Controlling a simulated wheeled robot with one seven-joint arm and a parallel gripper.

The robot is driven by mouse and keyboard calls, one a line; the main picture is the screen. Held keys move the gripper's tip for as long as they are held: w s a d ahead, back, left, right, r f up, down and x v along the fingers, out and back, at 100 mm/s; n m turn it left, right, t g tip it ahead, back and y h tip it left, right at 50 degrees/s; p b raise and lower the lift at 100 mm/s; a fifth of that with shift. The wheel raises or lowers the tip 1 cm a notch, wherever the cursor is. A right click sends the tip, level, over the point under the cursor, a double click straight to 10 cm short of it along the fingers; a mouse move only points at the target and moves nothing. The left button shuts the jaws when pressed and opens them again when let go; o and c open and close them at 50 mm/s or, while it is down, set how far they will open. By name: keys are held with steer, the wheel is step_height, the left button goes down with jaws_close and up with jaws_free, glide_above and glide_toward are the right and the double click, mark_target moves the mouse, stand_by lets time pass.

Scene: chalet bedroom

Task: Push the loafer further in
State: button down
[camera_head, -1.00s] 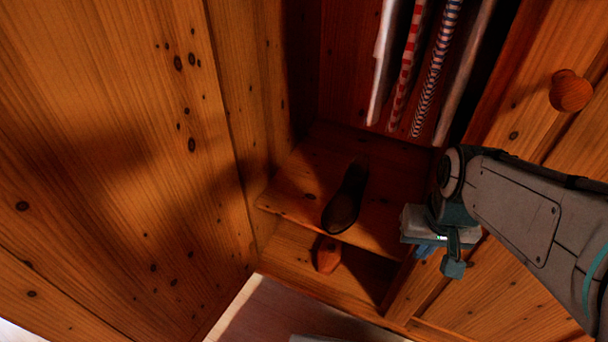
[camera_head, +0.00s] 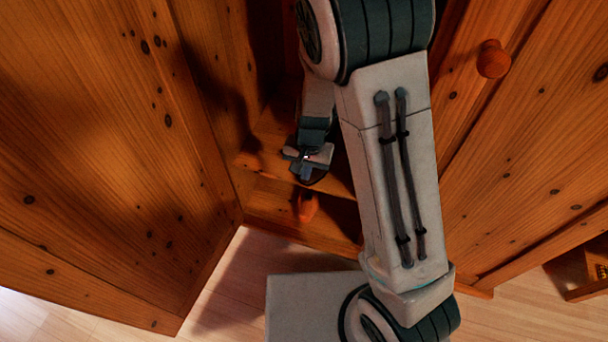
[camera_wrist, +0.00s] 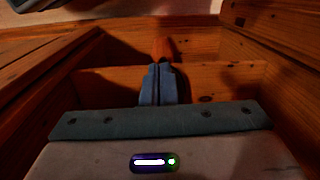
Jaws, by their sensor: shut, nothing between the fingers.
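In the head view my gripper (camera_head: 306,172) is inside the open wardrobe, above the front part of the low shelf (camera_head: 342,180). Its blue fingers are shut together and empty; they also show closed in the wrist view (camera_wrist: 163,78). The dark loafer (camera_head: 319,178) is almost wholly hidden behind my gripper and arm. Only a dark sliver of its near end shows beside the fingers, near the shelf's front edge. I cannot tell whether the fingers touch it. The loafer cannot be made out in the wrist view.
The open wardrobe door (camera_head: 100,150) stands close on the left. A round knob (camera_head: 492,59) juts out at right.

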mark_target(317, 174)
steer(key=w+f+b, duration=0.1)
steer(key=w+f, duration=0.1)
steer(key=f, duration=0.5)
steer(key=w+f+b, duration=0.2)
steer(key=f, duration=0.5)
steer(key=shift+w+a+m+h, duration=0.15)
steer(key=shift+w+m+h, duration=0.15)
steer(key=shift+w+h, duration=0.1)
steer(key=w, duration=0.2)
steer(key=w+d, duration=0.1)
steer(key=w, duration=0.1)
steer(key=w+d, duration=0.1)
steer(key=w, duration=0.1)
steer(key=shift+d, duration=0.1)
